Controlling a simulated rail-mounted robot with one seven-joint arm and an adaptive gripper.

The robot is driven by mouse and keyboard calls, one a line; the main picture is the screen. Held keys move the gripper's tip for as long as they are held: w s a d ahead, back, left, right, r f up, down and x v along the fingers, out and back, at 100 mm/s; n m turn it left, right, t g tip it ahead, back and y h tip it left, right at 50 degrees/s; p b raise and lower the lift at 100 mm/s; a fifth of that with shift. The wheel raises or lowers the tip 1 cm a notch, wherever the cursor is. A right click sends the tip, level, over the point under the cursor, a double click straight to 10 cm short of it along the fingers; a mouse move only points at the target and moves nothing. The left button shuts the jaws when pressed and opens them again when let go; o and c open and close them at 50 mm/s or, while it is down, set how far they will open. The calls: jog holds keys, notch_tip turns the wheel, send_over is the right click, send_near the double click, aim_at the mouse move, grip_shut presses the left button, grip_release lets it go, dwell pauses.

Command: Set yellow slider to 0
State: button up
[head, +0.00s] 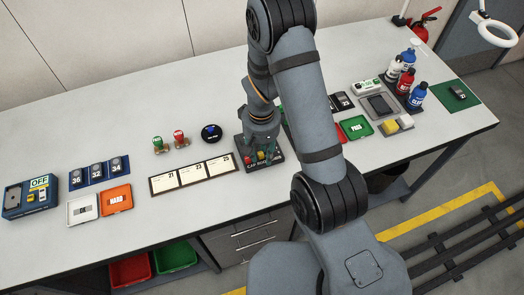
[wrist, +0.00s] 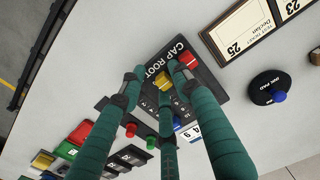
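The dark slider panel (head: 245,141) marked "CAP ROOT" lies on the bench below my gripper (head: 262,152). In the wrist view the panel (wrist: 205,82) shows a yellow slider knob (wrist: 163,80), a red knob (wrist: 187,58) and a blue knob (wrist: 177,123). My three green fingers (wrist: 157,76) reach down around the yellow knob, with gaps between the fingertips. I cannot tell whether any finger touches the knob. The fingers hide most of the slots and scale marks, so the yellow slider's value is not readable.
A ticket board (head: 193,174) lies left of the panel, and a round dark ink pad (head: 211,132) behind it. A red button (wrist: 131,129) and a green button (wrist: 151,142) show beside the fingers. Trays and bottles stand at the right.

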aim_at(262, 155)
jog(key=shift+w+a, duration=0.1)
jog(key=shift+w+r, duration=0.1)
jog(key=shift+r, duration=3.9)
jog(key=shift+c, duration=0.4)
